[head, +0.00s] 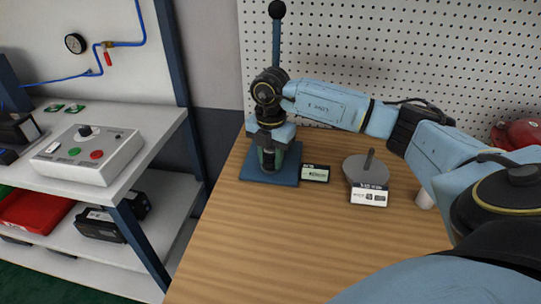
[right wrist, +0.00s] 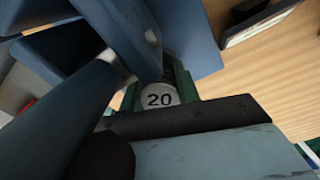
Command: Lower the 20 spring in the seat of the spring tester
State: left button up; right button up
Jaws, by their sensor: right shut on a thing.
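The spring tester has a blue base plate (head: 252,176) on the wooden bench and a blue upright topped by a black ball. My right gripper (head: 269,157) points down over the base plate, in front of the upright. It is shut on the 20 spring (right wrist: 159,100), whose pale round tag reads 20 in the right wrist view. Dark coils show just beyond the tag, between green parts. My gripper and arm hide most of the spring in the head view. The seat is hidden, so I cannot tell whether the spring touches it. My left gripper is not in view.
A small dark box with a pale label (head: 315,173) stands just right of the base plate. A round grey stand (head: 366,170) with a white label card (head: 369,194) is further right. A pegboard rises behind. The bench front is clear. A control box (head: 88,155) sits on the left shelf.

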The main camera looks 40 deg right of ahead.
jog(key=shift+f, duration=0.1)
jog(key=o, duration=1.1)
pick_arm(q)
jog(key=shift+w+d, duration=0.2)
pick_arm(e)
jog(key=shift+f, duration=0.1)
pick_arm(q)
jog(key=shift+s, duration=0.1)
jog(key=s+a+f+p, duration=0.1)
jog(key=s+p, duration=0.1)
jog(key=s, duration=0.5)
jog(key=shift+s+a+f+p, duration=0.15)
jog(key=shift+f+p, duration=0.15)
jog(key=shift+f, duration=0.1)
pick_arm(e)
notch_tip(320, 180, up, 14)
jog(key=shift+f, duration=0.15)
